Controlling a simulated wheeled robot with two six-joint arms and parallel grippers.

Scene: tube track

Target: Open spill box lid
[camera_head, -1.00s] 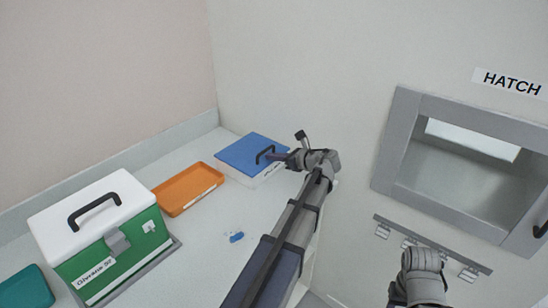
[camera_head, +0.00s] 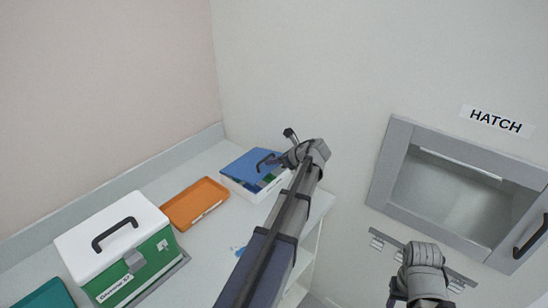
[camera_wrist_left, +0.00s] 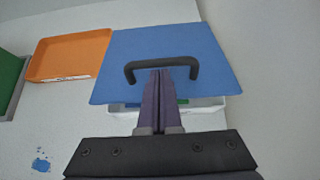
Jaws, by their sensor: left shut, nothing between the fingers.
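The spill box is white (camera_head: 246,191) and stands at the back right of the counter. Its blue lid (camera_head: 243,162) has a black arched handle (camera_head: 268,160) and is tilted partly up. Green and blue contents show below its near edge. My left gripper (camera_head: 273,160) is at the handle, its fingers shut with nothing between them. In the left wrist view the shut fingertips (camera_wrist_left: 160,72) reach under the black handle (camera_wrist_left: 163,66); whether they touch it I cannot tell. My right gripper (camera_head: 394,293) is low at right, far from the box; its fingers are hardly visible.
An orange tray (camera_head: 195,203) lies left of the spill box. A green case with a white top (camera_head: 113,232) and a teal tray (camera_head: 48,294) are farther left. A blue spill (camera_head: 238,248) is on the counter. A wall hatch (camera_head: 384,160) is at right.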

